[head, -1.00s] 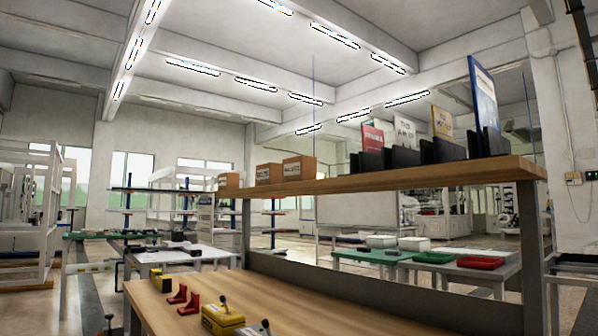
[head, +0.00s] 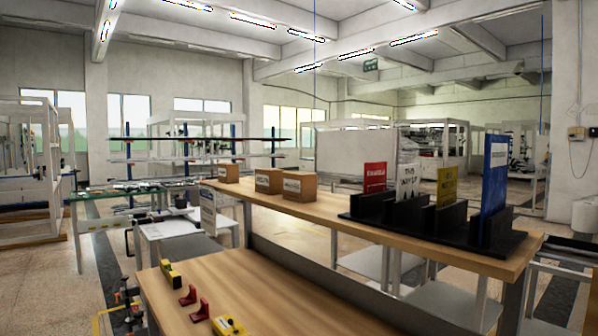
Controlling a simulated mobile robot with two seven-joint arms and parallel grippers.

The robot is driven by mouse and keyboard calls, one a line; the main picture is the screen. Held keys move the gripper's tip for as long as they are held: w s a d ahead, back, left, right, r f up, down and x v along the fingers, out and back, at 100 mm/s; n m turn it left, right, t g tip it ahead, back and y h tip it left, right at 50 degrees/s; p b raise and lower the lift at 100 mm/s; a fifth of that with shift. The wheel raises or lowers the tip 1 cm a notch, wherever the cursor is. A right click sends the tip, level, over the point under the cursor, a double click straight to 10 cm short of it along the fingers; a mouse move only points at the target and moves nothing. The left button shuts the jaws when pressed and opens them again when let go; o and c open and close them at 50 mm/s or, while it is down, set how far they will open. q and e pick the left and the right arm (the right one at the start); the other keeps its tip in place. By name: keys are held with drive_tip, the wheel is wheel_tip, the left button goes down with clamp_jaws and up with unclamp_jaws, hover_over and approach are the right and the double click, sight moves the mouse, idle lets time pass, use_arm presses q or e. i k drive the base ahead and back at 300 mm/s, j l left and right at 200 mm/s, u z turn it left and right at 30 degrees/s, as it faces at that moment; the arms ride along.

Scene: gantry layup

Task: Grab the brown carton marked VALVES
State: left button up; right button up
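Three brown cartons with white labels stand in a row on the raised wooden shelf (head: 340,222). The left carton (head: 228,173) is farthest away and stands a little apart. The middle carton (head: 268,181) and the right carton (head: 299,186) stand close together. The label print is too small to read, so I cannot tell which one is marked VALVES. Neither of my grippers is in view.
A black rack (head: 430,225) with upright coloured books or boards stands right of the cartons on the shelf. Below, the wooden bench (head: 240,290) holds yellow blocks (head: 228,325) and red brackets (head: 200,310). The shelf between cartons and rack is clear.

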sight(298, 187)
drive_tip(key=i+j+z, duration=0.3)
drive_tip(key=i+j, duration=0.2)
drive_tip(key=i+j+z, duration=0.15)
drive_tip(key=j, duration=0.3)
drive_tip(key=i+j+z, duration=0.15)
drive_tip(key=i+j, duration=0.15)
drive_tip(key=i+j+z, duration=0.1)
drive_tip(key=j, duration=0.35)
drive_tip(key=i+j+z, duration=0.15)
drive_tip(key=i+j, duration=0.15)
drive_tip(key=i+j+z, duration=0.15)
drive_tip(key=j, duration=0.35)
drive_tip(key=i+j+z, duration=0.15)
drive_tip(key=j, duration=0.3)
